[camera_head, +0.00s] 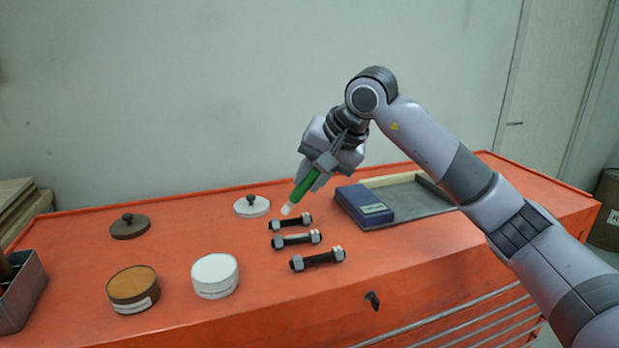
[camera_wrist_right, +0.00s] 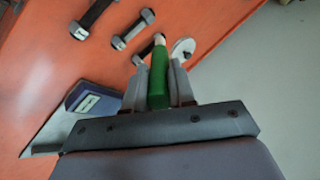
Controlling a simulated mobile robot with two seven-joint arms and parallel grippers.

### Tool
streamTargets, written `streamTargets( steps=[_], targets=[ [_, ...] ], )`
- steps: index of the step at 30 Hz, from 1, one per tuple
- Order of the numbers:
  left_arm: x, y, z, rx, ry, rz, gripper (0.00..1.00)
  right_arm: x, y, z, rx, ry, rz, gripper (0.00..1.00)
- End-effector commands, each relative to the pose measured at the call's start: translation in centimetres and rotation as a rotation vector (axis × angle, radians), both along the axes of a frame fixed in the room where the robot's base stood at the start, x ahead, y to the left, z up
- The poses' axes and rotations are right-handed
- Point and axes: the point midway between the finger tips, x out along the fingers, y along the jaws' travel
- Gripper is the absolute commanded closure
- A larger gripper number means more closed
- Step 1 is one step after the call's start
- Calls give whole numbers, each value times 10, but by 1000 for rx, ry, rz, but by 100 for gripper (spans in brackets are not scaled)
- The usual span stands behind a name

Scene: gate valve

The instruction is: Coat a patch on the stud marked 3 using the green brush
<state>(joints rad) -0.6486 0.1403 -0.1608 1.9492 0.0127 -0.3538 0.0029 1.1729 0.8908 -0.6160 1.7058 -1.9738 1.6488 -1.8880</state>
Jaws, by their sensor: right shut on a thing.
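My right gripper (camera_head: 316,172) is shut on the green brush (camera_head: 302,188), which slants down to a pale tip. It also shows in the right wrist view (camera_wrist_right: 158,82), between the fingers. The tip is close to the left end of the farthest stud (camera_head: 290,222); I cannot tell if they touch. The middle stud (camera_head: 296,239) and the nearest stud (camera_head: 318,259) lie in a row towards the front. All are dark rods with grey nuts at both ends. Their number marks are too small to read. My left gripper is not in view.
On the orange bench (camera_head: 180,250) stand a brown-filled tub (camera_head: 133,284) and a white-filled tub (camera_head: 214,271). A brown lid (camera_head: 129,227) and a white lid (camera_head: 251,206) lie behind. A blue box (camera_head: 364,205) sits on a grey tray (camera_head: 420,196) at right.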

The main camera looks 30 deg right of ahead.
Motion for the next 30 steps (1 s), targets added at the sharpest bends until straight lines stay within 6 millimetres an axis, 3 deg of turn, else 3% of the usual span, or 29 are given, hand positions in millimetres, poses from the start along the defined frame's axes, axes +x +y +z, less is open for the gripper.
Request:
streamTargets(
  steps=[8, 30],
  targets=[
    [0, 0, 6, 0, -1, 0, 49, -9, -2, 22, 0, -2, -3, 100],
    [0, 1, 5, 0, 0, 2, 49, -10, -2, 23, 1, -1, -3, 100]
  ],
)
